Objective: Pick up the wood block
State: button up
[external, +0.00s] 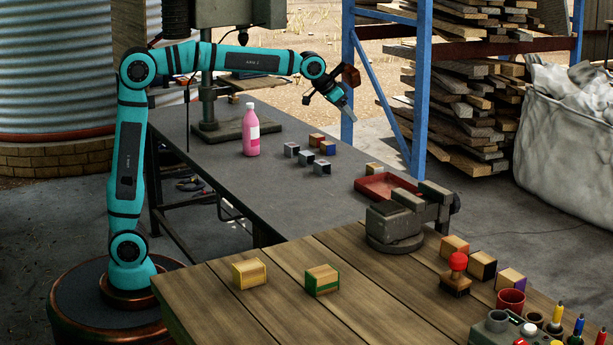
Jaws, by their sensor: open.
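Several small wood-coloured blocks are in view, and I cannot tell which one the task means. A plain yellowish block (249,273) and a block with green edges (322,280) sit apart on the near wooden table. On the dark metal table, a brown block (316,140) and a block with a blue face (327,148) sit beside grey blocks (306,158). Another light block (374,169) is at the red tray. My gripper (347,107) is raised above the metal table's far side, tilted down to the right, open and apart from all blocks.
A pink bottle (251,132) stands on the metal table (225,165). A vise (395,222) is by the wooden table (215,300). More blocks (455,246), a red-knobbed stamp (457,275), a red cup (510,301) and markers crowd the right. A blue rack post (421,90) stands behind.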

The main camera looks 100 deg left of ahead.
aim_at(373, 166)
jog(key=w+a+f+n+g, duration=0.1)
jog(key=a+f+g, duration=0.1)
jog(key=a+f, duration=0.5)
jog(key=w+a+f+n+g, duration=0.15)
jog(key=a+f, duration=0.25)
jog(key=a, duration=0.5)
jog(key=shift+m+h, duration=0.25)
jog(key=shift+h, duration=0.15)
jog(key=x, duration=1.7)
jog(key=shift+w+a+f, duration=0.1)
jog(key=shift+w+a, duration=0.05)
jog(key=shift+w, duration=0.1)
jog(key=shift+c, duration=0.4)
jog(key=c, duration=0.7)
